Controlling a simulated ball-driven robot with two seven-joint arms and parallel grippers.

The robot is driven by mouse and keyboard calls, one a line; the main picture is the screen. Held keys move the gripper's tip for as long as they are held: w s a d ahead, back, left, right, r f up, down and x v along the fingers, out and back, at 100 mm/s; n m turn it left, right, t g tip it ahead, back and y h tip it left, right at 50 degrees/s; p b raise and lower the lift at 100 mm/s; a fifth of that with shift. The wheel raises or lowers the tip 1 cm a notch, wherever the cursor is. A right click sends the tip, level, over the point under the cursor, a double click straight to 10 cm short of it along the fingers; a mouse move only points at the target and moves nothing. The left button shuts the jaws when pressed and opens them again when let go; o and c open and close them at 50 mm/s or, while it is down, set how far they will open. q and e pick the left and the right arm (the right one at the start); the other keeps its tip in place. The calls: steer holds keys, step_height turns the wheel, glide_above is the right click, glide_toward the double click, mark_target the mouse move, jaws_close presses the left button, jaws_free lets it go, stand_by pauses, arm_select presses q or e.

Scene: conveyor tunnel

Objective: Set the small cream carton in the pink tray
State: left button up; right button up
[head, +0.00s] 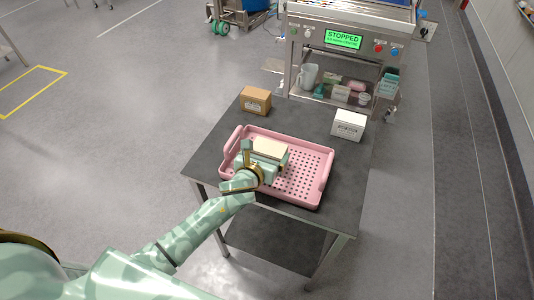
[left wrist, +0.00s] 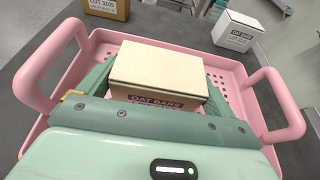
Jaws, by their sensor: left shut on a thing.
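The small cream carton (head: 270,150) is between the fingers of my left gripper (head: 265,158), over the left part of the pink tray (head: 312,190). In the left wrist view the carton (left wrist: 158,70) shows its plain top and a front label reading "OAT BARS". My left gripper (left wrist: 155,95) is shut on it, with a green finger at each side. The tray's perforated floor and two raised handles show around it (left wrist: 275,105). Whether the carton's underside touches the tray floor is hidden. My right gripper is not in view.
A brown box (head: 255,100) and a white box (head: 349,125) stand on the dark table (head: 210,155) behind the tray. A machine with a green "STOPPED" screen (head: 343,39) stands beyond, with a mug (head: 308,76) and small items on its shelf. The tray's right part is empty.

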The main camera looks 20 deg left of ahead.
arm_select(q)
steer(key=o, duration=1.1)
steer(key=shift+f, duration=0.15)
steer(key=shift+s+r, duration=0.15)
steer(key=shift+r, duration=0.1)
steer(key=p+v, duration=0.3)
steer(key=v, duration=0.8)
steer(key=shift+s, duration=0.35)
steer(key=shift+r, duration=0.1)
